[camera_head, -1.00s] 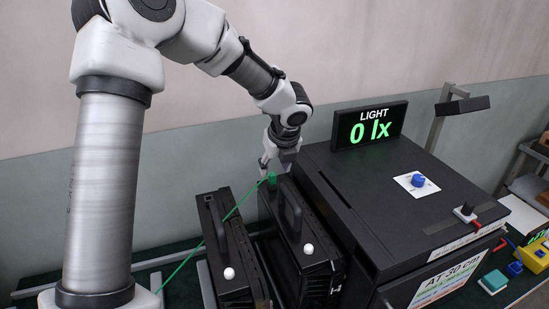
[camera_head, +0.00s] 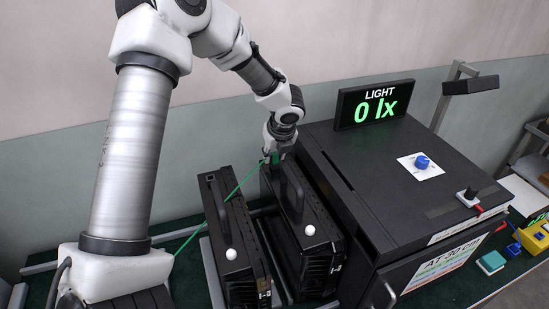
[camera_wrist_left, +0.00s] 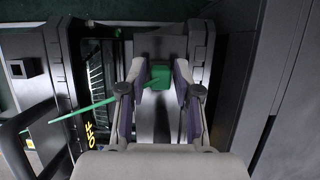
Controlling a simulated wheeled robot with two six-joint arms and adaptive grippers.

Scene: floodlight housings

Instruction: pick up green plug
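The green plug (camera_head: 275,158) sits at the rear end of the right black floodlight housing (camera_head: 316,238), with a green cable running from it down to the left. In the left wrist view, the plug (camera_wrist_left: 161,76) is a small green block at the housing's end. My left gripper (camera_head: 272,153) points down at the plug and partly hides it. In the left wrist view, the left gripper's fingers (camera_wrist_left: 161,72) stand one on each side of the plug, apart, with narrow gaps that seem to remain. My right gripper is not in view.
A second black housing (camera_head: 236,262) with a handle stands just left. A large black test box (camera_head: 395,190) stands close on the right, bearing a light display (camera_head: 374,104) reading 0 lx. The green cable (camera_head: 212,220) crosses over the left housing.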

